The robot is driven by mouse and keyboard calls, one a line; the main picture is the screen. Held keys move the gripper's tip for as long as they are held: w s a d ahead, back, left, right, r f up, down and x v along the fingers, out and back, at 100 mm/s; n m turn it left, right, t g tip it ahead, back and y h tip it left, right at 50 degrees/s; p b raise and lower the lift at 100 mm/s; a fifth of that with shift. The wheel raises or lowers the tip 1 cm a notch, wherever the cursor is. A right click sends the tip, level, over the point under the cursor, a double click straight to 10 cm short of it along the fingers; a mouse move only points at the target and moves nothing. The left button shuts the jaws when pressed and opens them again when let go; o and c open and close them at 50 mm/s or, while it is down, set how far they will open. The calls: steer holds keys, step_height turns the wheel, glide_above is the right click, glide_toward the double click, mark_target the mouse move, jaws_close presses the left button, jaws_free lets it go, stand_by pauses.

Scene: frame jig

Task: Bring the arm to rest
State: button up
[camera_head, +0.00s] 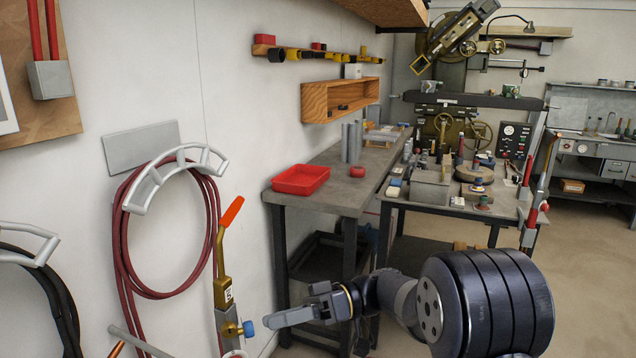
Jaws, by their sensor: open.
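My gripper (292,314) is in the lower middle of the head view, at the end of my dark arm, which reaches in from the lower right. It points left toward the white wall and is open, with nothing visible between its fingers. In the picture its tip appears close to the blue knob of a brass torch (223,291) that hangs by the wall. I cannot tell the depth between them, and I see no clear contact.
A maroon hose (122,235) hangs coiled on a white wall bracket (153,187). A grey workbench (335,190) with a red tray (301,179) stands behind my gripper. A second table (446,207) carries several tools. Open floor (590,240) lies at the right.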

steer(key=v, duration=0.7)
steer(key=shift+w+d, duration=0.15)
steer(key=shift+d, duration=0.15)
